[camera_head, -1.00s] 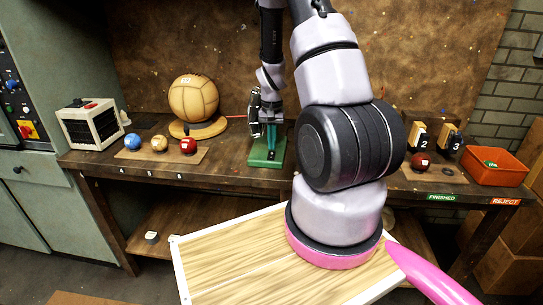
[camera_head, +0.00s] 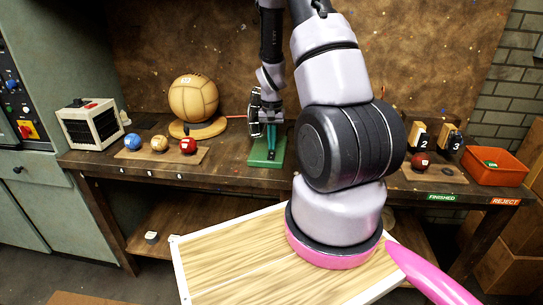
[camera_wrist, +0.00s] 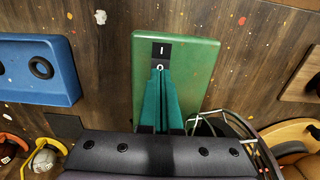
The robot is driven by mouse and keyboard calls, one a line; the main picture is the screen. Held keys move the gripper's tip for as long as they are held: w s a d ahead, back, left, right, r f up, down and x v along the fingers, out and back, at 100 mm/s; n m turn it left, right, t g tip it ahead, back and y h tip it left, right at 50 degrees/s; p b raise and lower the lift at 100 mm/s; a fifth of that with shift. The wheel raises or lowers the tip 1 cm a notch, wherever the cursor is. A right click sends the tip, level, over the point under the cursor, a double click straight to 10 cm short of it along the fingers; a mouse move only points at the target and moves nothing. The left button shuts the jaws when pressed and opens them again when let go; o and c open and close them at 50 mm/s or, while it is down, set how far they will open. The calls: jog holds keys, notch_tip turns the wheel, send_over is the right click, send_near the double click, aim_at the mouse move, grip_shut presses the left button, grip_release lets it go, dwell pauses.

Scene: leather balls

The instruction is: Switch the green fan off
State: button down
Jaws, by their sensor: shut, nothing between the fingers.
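The green fan's flat green base (camera_head: 262,160) stands on the workbench, left of my large arm links in the head view. In the wrist view the base (camera_wrist: 203,62) carries a black switch plate (camera_wrist: 161,49) with a white "I" mark and a small metal toggle. My gripper (camera_wrist: 160,72) points at this plate, its teal fingers together and empty. The fingertips are at the toggle; I cannot tell whether they touch it. The fan's wire cage (camera_wrist: 238,130) is partly hidden behind my wrist. My gripper also shows over the base in the head view (camera_head: 271,146).
A blue base (camera_wrist: 35,70) lies to the left in the wrist view. A large tan ball (camera_head: 193,98) sits on a round stand, with blue, tan and red balls on a board before it. An orange bin (camera_head: 497,168) stands at the right end.

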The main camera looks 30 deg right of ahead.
jog(key=shift+f, duration=0.9)
dwell(0.8)
jog(key=shift+r, duration=3.55)
notch_tip(320, 180, up, 12)
jog(key=r+t, duration=0.1)
jog(key=t, duration=0.1)
send_over(271, 153)
jog(key=s+a, duration=0.2)
jog(key=a, duration=0.2)
jog(key=s+a+r+n+t+y, duration=0.15)
jog(key=s+a+r, duration=0.25)
jog(key=r, duration=0.5)
jog(key=s+a+r+n+t, duration=0.1)
jog(key=s+a+r+t, duration=0.2)
jog(key=s+r, duration=0.7)
jog(key=s+a, duration=0.2)
jog(key=s, duration=0.2)
jog(key=shift+r+t, duration=0.35)
jog(key=shift+r, duration=0.05)
